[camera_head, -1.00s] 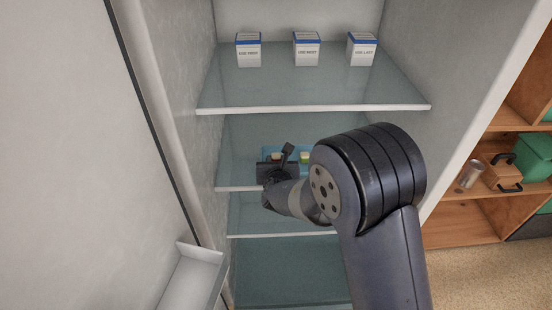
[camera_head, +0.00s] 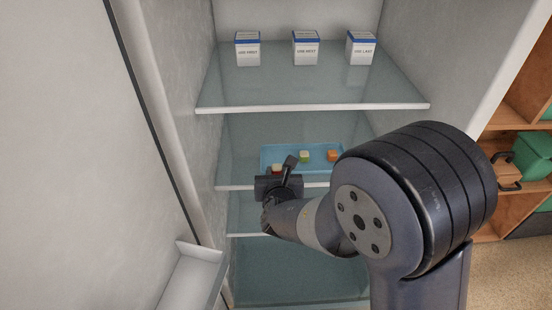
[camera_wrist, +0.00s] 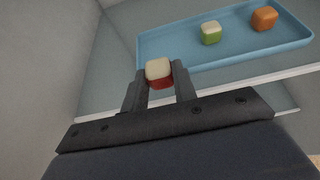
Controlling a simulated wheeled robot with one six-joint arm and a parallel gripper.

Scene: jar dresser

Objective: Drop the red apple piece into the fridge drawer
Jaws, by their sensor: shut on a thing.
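The red apple piece (camera_wrist: 161,73), pale on top with red skin below, is between the two fingers of my gripper (camera_wrist: 162,84), which is shut on it. In the wrist view it overlaps the near left edge of the blue tray (camera_wrist: 185,48). In the head view only the piece's top (camera_head: 277,167) shows above my dark gripper (camera_head: 278,176). A lower glassy teal surface (camera_head: 290,270) shows inside the fridge; I cannot tell whether it is the drawer.
A green piece (camera_head: 305,156) and an orange piece (camera_head: 333,156) sit on the tray on the middle shelf. Several white boxes with blue tops stand on the upper shelf (camera_head: 310,88). White shelf edges and the fridge's left wall are close to my gripper. A door bin (camera_head: 190,272) juts at lower left.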

